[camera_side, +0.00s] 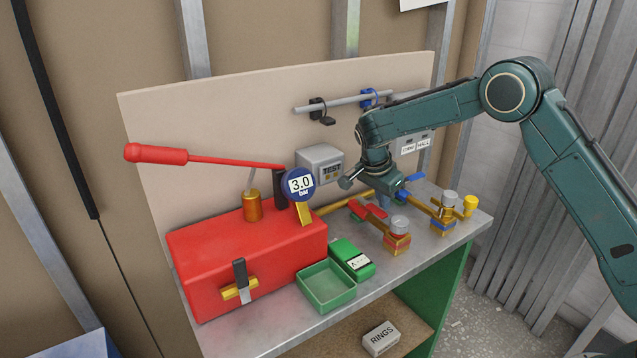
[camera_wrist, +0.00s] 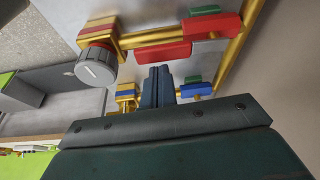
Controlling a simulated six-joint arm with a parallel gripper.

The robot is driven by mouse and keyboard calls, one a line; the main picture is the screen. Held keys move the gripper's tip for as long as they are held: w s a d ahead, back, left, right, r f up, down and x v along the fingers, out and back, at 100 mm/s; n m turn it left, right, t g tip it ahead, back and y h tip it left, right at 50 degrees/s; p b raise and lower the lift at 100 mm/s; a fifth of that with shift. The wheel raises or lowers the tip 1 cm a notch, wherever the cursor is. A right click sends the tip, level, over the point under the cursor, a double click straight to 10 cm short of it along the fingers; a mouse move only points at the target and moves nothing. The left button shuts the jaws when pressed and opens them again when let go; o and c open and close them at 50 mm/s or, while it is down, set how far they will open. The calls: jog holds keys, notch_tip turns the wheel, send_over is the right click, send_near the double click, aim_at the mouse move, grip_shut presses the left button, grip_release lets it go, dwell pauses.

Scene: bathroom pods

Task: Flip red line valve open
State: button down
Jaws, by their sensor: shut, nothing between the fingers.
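The red line is a brass pipe with red parts on the worktop, ending at a red-and-brass block with a grey knob (camera_side: 398,222). Its red lever (camera_side: 377,211) shows in the side view just below my gripper (camera_side: 381,205). In the wrist view, a red bar (camera_wrist: 163,51) lies alongside the brass pipe, and a red piece (camera_wrist: 212,25) sits farther right beside a green piece (camera_wrist: 205,10). My gripper (camera_wrist: 160,70) is shut and empty, its fingertips close to the red bar. I cannot tell whether they touch.
The blue line runs parallel behind, with a blue lever (camera_side: 414,177) close to my gripper; its blue part (camera_wrist: 196,90) also shows in the wrist view. A red pump box (camera_side: 250,262) with a gauge, a green tray (camera_side: 326,288) and a green box (camera_side: 352,260) stand left.

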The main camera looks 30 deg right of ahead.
jog(key=v, duration=0.9)
jog(key=shift+w+r, duration=0.1)
jog(key=shift+r, duration=0.1)
jog(key=s+d+r+n+t+y, duration=0.25)
jog(key=s+r+n, duration=0.55)
jog(key=s+r, duration=0.7)
jog(key=s+a+f+n+t, duration=0.1)
jog(key=s+n, duration=0.3)
jog(key=s, duration=0.7)
jog(key=s+a+f+n+t+y, duration=0.1)
jog(key=s+n, duration=0.4)
jog(key=s, duration=0.6)
notch_tip(320, 180, down, 2)
jog(key=shift+s+a+f+t, duration=0.15)
jog(key=shift+s+a+t, duration=0.2)
jog(key=shift+a, duration=0.55)
